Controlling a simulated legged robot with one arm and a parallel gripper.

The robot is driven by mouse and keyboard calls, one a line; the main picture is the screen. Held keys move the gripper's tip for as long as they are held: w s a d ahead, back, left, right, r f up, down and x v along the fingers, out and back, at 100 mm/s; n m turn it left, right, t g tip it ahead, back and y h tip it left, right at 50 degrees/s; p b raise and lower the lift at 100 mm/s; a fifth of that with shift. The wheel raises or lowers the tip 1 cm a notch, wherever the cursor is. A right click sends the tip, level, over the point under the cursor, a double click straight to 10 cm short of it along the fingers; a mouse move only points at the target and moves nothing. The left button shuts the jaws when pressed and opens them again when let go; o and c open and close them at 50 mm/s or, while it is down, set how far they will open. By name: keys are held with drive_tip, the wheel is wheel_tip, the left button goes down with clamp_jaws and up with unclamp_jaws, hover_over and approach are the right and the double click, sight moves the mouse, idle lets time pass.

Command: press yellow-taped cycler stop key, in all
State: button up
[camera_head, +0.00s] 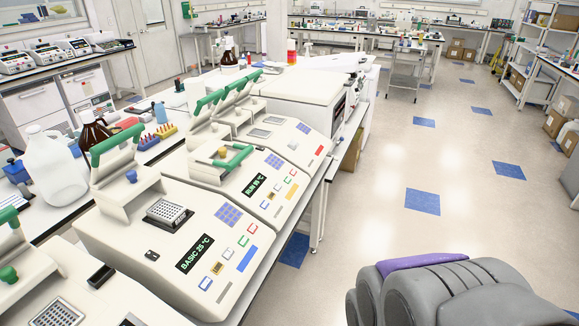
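Several cream thermal cyclers stand in a row on the left bench. The one with a yellowish tape strip (291,190) on its front panel is the middle cycler (205,172). The nearer cycler (125,230) has a blue strip and reads "BASIC 25 °C", lid raised. A farther cycler (300,135) has a red strip. No gripper fingers show.
My own grey and purple body parts fill the bottom right. A white jug (55,165) and brown bottle (95,130) stand behind the cyclers. The aisle floor (370,200) right of the bench is clear. A trolley (405,75) and shelving stand farther back.

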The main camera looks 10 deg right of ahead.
drive_tip(key=shift+s+d, duration=0.15)
drive_tip(key=shift+c, duration=0.2)
drive_tip(key=shift+a, duration=0.25)
drive_tip(key=c, duration=0.6)
clamp_jaws()
drive_tip(key=shift+d, duration=0.1)
idle(0.4)
